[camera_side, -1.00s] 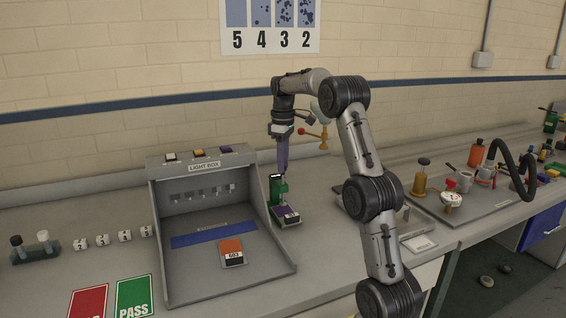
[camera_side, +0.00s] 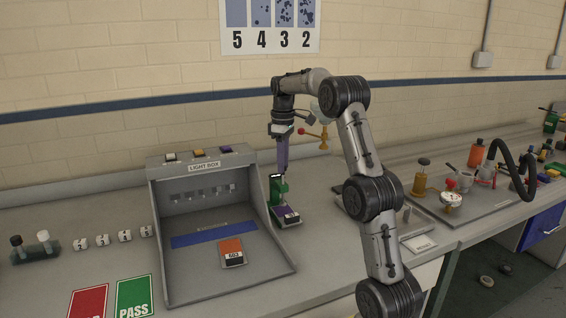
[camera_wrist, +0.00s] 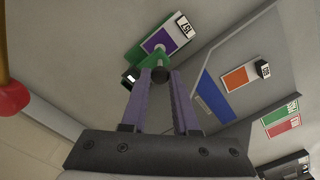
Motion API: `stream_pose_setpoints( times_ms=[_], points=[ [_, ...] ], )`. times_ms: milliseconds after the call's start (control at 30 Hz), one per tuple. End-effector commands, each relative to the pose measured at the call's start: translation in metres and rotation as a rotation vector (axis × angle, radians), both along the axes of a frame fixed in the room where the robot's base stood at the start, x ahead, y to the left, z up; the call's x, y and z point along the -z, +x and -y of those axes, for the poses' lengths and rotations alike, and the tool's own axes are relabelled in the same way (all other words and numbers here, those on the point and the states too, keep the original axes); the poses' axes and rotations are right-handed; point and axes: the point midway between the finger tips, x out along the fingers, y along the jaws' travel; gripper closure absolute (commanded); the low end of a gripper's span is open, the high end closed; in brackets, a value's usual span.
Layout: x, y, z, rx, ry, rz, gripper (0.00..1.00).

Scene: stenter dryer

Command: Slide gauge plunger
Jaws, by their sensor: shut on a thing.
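The green gauge (camera_side: 278,190) stands upright on the bench just right of the light box. A purple swatch card (camera_side: 287,215) with a white label lies under its front. In the wrist view, the gauge (camera_wrist: 135,57) and the purple card (camera_wrist: 165,37) show beyond the fingertips. My gripper (camera_side: 283,170) points down over the gauge from above. Its purple fingers are shut on the dark, round-topped plunger (camera_wrist: 160,75), which shows between the tips (camera_wrist: 161,81) in the wrist view. In the side view, the fingers mostly hide the plunger.
The light box (camera_side: 282,250) stands close on the left, with an orange swatch card (camera_side: 232,246) inside. A grey plate (camera_side: 350,207) lies to the right, partly behind my arm. Pass (camera_side: 134,297) and red (camera_side: 88,302) cards lie at front left.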

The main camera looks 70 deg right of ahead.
Motion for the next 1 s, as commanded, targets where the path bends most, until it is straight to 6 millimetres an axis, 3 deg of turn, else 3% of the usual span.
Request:
stream_pose_setpoints(
  times_ms=[233, 433, 667, 700, 800, 833, 1000],
  points=[
    [0.002, 0.0, 0.0, 0.0, 0.0, 0.0, 1.0],
    [0.02, 0.0, 0.0, 0.0, 0.0, 0.0, 1.0],
    [0.02, 0.0, 0.0, 0.0, -0.001, 0.001, 1.0],
    [0.02, 0.0, 0.0, 0.0, -0.001, 0.001, 0.65],
    [0.02, 0.0, 0.0, 0.0, 0.0, 0.001, 0.47],
    [0.02, 0.0, 0.0, 0.0, 0.0, 0.001, 0.41],
    [0.02, 0.0, 0.0, 0.0, 0.0, 0.001, 0.41]
  ],
)
